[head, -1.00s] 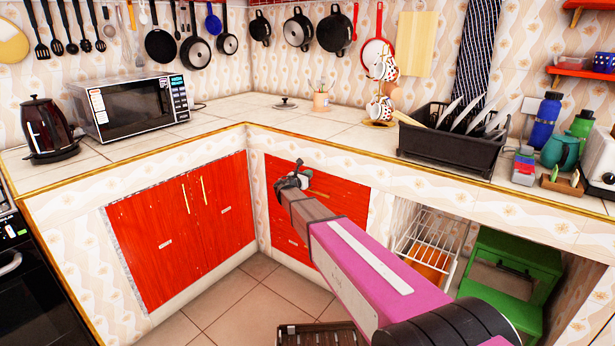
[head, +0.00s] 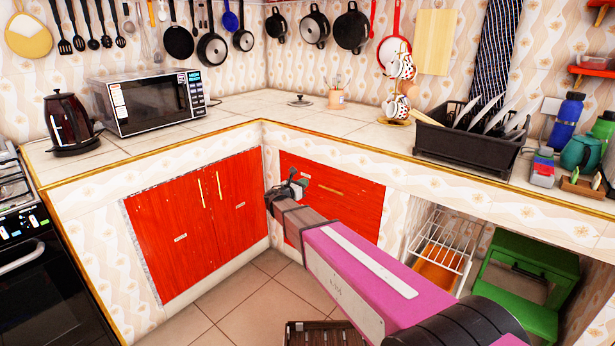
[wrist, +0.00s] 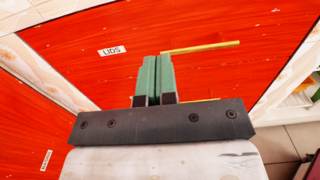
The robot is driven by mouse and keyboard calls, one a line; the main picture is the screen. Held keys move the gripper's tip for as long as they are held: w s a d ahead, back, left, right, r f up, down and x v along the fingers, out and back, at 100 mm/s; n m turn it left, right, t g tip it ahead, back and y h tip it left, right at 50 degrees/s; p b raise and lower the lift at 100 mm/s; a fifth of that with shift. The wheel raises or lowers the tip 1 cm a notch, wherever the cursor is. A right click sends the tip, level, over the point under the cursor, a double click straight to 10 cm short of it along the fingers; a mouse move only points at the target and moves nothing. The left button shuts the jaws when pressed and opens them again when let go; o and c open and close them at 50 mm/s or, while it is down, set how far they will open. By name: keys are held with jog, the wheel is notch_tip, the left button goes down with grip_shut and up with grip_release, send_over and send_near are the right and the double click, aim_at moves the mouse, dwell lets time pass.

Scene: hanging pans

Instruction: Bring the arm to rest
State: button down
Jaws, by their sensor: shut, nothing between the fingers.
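My pink arm reaches forward from the lower right in the head view. My gripper (head: 294,182) is in front of the red drawer fronts (head: 345,197) under the corner of the counter. In the wrist view my gripper (wrist: 157,62) shows green fingers pressed together with nothing between them. Behind them is a red front (wrist: 220,70) with a "LIDS" label and yellow handles. I cannot tell from the views how far the fingertips are from it.
The tiled counter (head: 200,140) holds a microwave (head: 150,100), a kettle (head: 72,122), a lid (head: 299,101) and a black dish rack (head: 468,140). Several pans hang on the wall.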

jog(key=s+d+f+m+g+y, duration=0.2)
jog(key=s+d+f+m+g, duration=0.3)
jog(key=s+d+m, duration=0.25)
jog(key=s+d+f+m+g+y, duration=0.1)
jog(key=s+d+f+m+g, duration=0.3)
jog(key=s+d+m, duration=0.4)
jog(key=s+d+f+m+g+y, duration=0.1)
jog(key=s+m+g+y, duration=0.1)
jog(key=s+m+y, duration=0.2)
jog(key=s+d+f+m+g+y, duration=0.2)
jog(key=s+m+y, duration=0.2)
jog(key=s+m, duration=0.4)
jog(key=s, duration=0.4)
jog(key=shift+s+f+g+y, duration=0.3)
jog(key=shift+y, duration=0.1)
